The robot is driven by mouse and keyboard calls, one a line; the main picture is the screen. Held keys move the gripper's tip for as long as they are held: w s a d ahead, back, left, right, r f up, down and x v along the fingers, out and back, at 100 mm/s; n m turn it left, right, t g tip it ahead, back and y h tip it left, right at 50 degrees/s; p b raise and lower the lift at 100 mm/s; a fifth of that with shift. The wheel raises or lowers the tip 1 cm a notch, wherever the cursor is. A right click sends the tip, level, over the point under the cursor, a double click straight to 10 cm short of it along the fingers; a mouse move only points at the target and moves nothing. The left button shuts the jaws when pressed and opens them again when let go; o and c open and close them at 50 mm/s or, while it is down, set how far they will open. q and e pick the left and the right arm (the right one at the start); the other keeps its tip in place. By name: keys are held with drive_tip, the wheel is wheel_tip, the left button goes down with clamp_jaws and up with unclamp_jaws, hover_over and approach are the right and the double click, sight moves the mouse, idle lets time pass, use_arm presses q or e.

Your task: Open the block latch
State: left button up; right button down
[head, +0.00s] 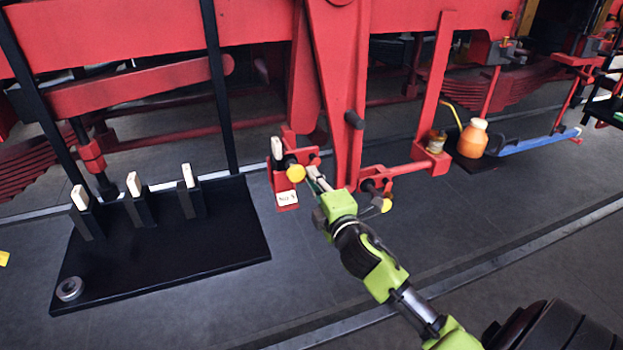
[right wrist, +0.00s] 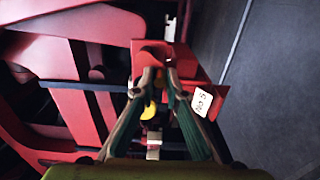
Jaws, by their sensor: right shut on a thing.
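The block latch is a red fitting (head: 284,183) with a white label plate (head: 287,198) at the foot of the red frame. A yellow knob (head: 296,173) and an upright pale piece (head: 277,149) show on it. In the right wrist view the label (right wrist: 203,103) reads "No. 5" and the yellow knob (right wrist: 149,110) shows between the fingers. My right gripper (head: 312,173) is beside the fitting, its fingertips (right wrist: 163,72) close together at a rounded red part (right wrist: 154,54) of the latch. The exact contact is partly hidden by the fingers. My left gripper is not in view.
A black plate (head: 230,240) with several pale-topped holders and a metal ring (head: 69,289) lies left. To the right are a second yellow knob (head: 385,205), a small jar (head: 436,141), an orange oil can (head: 473,138) and a blue bar (head: 525,144). The front floor is mostly clear.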

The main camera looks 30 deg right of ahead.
drive_tip(key=shift+s+d+f, duration=0.1)
drive_tip(key=shift+d+f, duration=0.2)
drive_tip(key=shift+d, duration=0.1)
drive_tip(key=shift+d+f, duration=0.15)
drive_tip(key=shift+d, duration=0.2)
drive_tip(key=shift+s+d, duration=0.1)
drive_tip(key=shift+d, duration=0.25)
idle(0.3)
drive_tip(key=c, duration=2.2)
unclamp_jaws()
drive_tip(key=shift+d+f, duration=0.1)
drive_tip(key=shift+d, duration=0.05)
drive_tip(key=shift+s, duration=0.1)
